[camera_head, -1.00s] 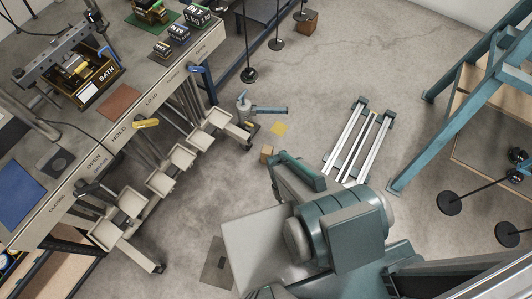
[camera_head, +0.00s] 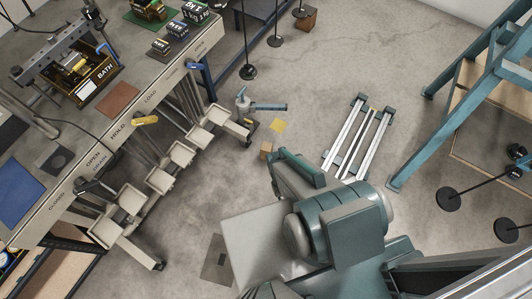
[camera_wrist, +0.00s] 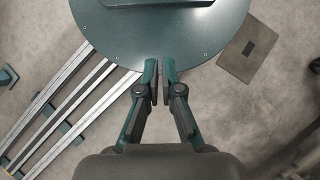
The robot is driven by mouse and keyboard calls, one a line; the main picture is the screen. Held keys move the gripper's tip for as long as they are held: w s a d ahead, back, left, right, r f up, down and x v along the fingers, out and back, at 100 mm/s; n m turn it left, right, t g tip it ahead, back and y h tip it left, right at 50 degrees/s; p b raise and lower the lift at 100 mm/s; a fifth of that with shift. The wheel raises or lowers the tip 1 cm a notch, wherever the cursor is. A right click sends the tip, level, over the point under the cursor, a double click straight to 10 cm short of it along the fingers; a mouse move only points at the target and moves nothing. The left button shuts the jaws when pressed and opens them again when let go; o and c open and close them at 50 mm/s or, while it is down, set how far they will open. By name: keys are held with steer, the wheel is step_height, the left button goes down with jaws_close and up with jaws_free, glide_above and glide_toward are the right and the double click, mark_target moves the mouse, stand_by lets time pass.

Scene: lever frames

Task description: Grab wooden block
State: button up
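A larger, darker wooden cube (camera_head: 309,19) stands far off at the top. My gripper (camera_wrist: 160,82) shows in the wrist view with its fingertips drawn close together and nothing seen between them. It is above a teal round plate and the floor. Neither block shows in the wrist view.
Metal rails (camera_head: 352,140) lie to the right. A long bench (camera_head: 150,70) with levers and trays fills the left. A teal frame (camera_head: 430,125) stands at right.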

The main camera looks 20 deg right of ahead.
steer(key=o, duration=1.5)
